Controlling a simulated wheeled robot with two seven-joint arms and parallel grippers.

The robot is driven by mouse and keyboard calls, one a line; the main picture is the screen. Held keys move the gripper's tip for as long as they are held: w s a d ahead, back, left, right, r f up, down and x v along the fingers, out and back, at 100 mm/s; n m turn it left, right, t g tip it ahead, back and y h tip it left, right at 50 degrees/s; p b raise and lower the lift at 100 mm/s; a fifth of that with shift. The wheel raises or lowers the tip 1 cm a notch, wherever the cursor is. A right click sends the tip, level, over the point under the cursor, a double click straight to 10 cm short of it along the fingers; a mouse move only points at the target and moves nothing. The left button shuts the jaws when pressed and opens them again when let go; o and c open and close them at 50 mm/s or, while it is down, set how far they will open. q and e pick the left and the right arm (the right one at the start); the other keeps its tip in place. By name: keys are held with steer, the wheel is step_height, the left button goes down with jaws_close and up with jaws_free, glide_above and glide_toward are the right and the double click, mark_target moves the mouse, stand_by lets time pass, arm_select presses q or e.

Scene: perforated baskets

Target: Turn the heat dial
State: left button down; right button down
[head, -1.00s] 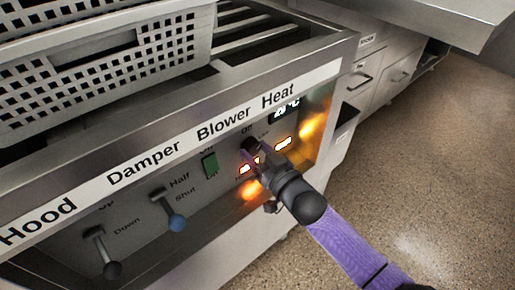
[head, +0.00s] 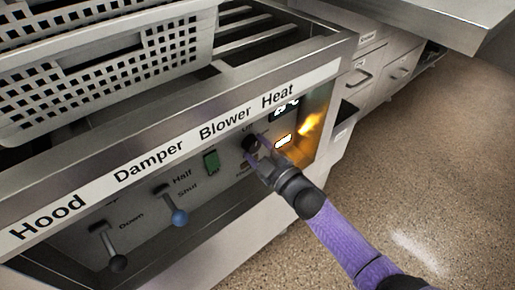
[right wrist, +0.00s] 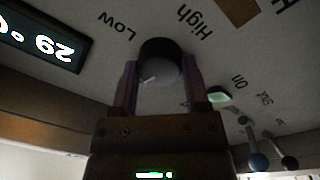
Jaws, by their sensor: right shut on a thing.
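The heat dial (right wrist: 160,63) is a round black knob on the metal control panel, with "Low" and "High" printed near it in the right wrist view. It also shows as a dark knob in the head view (head: 249,143), partly hidden by my gripper. My right gripper (right wrist: 161,82) is shut on the dial, one purple finger on each side of it. In the head view my right gripper (head: 257,149) reaches the panel from the lower right. A digital display (right wrist: 40,40) beside the dial reads about 29 degrees, upside down. My left gripper is not in view.
A green blower switch (head: 211,162), a blue-tipped damper lever (head: 175,208) and a dark hood lever (head: 113,249) stick out of the panel. A perforated basket (head: 110,70) sits on top. Open floor lies to the right.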

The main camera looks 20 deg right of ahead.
steer(key=shift+f+n, duration=0.1)
steer(key=shift+n, duration=0.7)
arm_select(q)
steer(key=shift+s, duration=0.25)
arm_select(e)
steer(key=shift+n, duration=0.3)
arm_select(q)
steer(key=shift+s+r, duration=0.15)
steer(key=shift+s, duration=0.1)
